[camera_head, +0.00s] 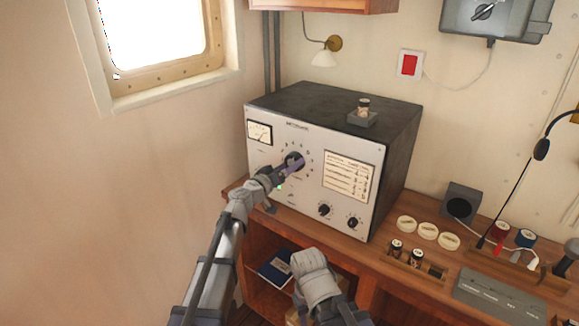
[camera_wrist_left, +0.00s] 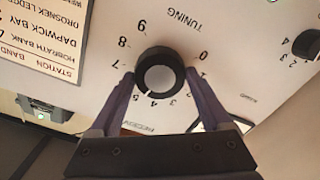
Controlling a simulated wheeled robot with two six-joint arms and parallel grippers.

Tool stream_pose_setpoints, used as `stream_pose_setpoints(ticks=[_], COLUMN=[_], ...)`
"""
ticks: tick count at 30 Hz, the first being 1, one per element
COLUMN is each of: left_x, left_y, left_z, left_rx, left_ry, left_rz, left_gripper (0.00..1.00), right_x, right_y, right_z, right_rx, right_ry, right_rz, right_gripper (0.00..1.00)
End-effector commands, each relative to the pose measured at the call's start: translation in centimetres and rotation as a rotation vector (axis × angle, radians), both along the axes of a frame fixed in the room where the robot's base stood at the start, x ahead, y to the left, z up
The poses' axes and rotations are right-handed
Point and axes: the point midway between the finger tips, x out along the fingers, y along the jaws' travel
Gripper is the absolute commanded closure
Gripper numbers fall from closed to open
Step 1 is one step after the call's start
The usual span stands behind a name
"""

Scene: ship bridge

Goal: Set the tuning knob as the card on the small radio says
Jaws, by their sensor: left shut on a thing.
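The radio (camera_head: 262,155) is a grey-fronted, black-topped set on the wooden desk. Its tuning knob (camera_head: 294,159) is black inside a ring of numbers. In the left wrist view the knob (camera_wrist_left: 160,74) appears upside down with a pale centre; a small light mark at its lower-left edge seems near 5, but I cannot read it surely. My left gripper (camera_head: 291,164) is shut on the knob, one purple finger on each side. The printed station card (camera_head: 348,177) is right of the knob; part of it (camera_wrist_left: 40,35) shows in the wrist view. My right gripper's fingers are not visible.
Two smaller knobs (camera_head: 325,210) sit low on the radio's front. A small holder (camera_head: 362,119) with a cylinder stands on top. Right of it are pale round discs (camera_head: 428,231), a speaker box (camera_head: 462,202) and a lamp (camera_head: 541,149). A blue book (camera_head: 275,268) lies on the shelf below.

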Motion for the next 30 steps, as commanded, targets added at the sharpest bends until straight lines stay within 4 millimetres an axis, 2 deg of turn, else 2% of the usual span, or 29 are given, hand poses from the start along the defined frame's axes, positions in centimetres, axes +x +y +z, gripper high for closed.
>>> stream_pose_setpoints(ticks=[6,7,12,23,30], left_x=[-0.2,-0.2,-0.1,-0.5,-3.1], left_y=[-0.1,-0.1,-0.1,0.3,2.0], left_z=[-0.1,-0.1,-0.1,0.0,0.0], left_rx=[0.004,0.004,0.002,0.000,0.000], left_ry=[0.000,0.000,0.001,0.001,0.000], left_rz=[-0.004,-0.004,-0.002,0.000,0.001], left_gripper=[0.74,0.18,0.00,0.00,0.00], right_x=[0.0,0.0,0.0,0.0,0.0], right_y=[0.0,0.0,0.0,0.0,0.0], right_z=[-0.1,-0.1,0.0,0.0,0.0], right_rx=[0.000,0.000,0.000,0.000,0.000], right_ry=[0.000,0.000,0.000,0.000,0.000], right_rz=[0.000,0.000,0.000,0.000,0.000], right_gripper=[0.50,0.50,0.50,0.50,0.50])
